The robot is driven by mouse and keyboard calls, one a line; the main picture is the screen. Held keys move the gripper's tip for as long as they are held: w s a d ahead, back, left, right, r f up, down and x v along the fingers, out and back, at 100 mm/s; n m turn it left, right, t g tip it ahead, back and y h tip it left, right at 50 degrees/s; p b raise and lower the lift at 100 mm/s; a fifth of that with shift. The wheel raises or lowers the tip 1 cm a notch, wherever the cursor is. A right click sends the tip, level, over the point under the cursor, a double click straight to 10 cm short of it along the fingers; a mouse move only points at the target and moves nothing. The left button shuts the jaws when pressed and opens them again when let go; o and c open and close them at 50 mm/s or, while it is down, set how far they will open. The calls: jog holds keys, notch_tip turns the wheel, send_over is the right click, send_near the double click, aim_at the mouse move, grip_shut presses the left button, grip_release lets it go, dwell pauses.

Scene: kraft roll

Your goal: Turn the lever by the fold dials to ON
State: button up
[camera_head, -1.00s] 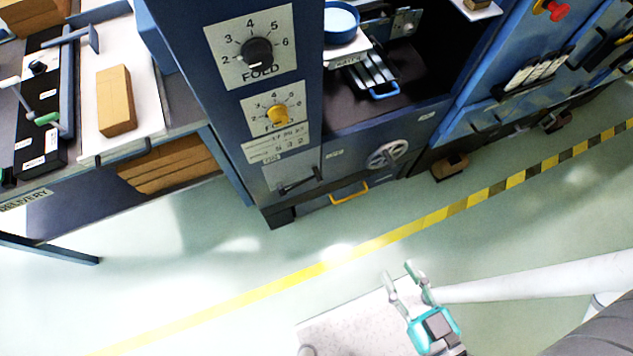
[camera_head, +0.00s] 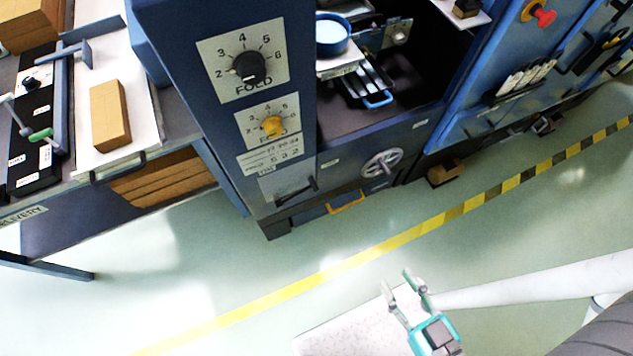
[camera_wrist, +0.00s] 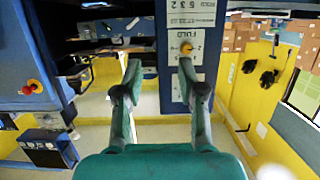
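The lever (camera_head: 297,190) is a dark bar on a grey plate low on the blue column, below the two fold dials. It lies near level, its right end slightly higher. A small ON label (camera_head: 266,173) sits at the plate's upper left. Above are the black fold dial (camera_head: 248,67) and the yellow fold dial (camera_head: 271,126). The yellow dial also shows in the wrist view (camera_wrist: 186,47), where the lever is not visible. My gripper (camera_head: 396,279) is open and empty, apart from the column, lower right of the lever. Its spread fingers show in the wrist view (camera_wrist: 159,64).
Right of the column are a grey handwheel (camera_head: 382,163), a yellow handle (camera_head: 346,204) and a bay with a blue-handled tray (camera_head: 377,100). A delivery table with a cardboard-coloured block (camera_head: 110,115) stands left. Green floor with a striped line (camera_head: 400,238) lies clear before the column.

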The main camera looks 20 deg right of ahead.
jog(key=shift+o, duration=0.5)
jog(key=g+y, duration=0.3)
jog(key=g, duration=1.2)
send_near(317, 189)
jog(key=x, duration=1.1)
jog(key=shift+r, duration=0.1)
grip_shut()
